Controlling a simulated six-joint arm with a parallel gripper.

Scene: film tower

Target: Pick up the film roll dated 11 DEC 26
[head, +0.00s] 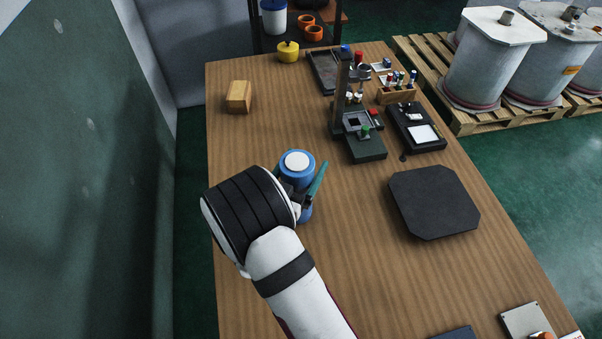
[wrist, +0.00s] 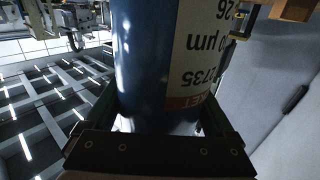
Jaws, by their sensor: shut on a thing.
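A blue film roll (head: 297,163) with a white round end facing up shows at the middle left of the table in the head view. My gripper (head: 308,187) is shut around it, with one teal finger showing on its right side. In the wrist view the blue roll (wrist: 148,65) fills the middle between the fingers of my gripper (wrist: 155,118). The rest of the date is cut off. My wrist hides part of the roll in the head view, and I cannot tell whether it touches the table.
A black eight-sided pad (head: 434,202) lies to the right. A dark stand device (head: 358,125) and a black scale (head: 416,128) are behind it. A wooden block (head: 238,97) and a yellow pot (head: 288,52) stand at the back. The table between block and stand is clear.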

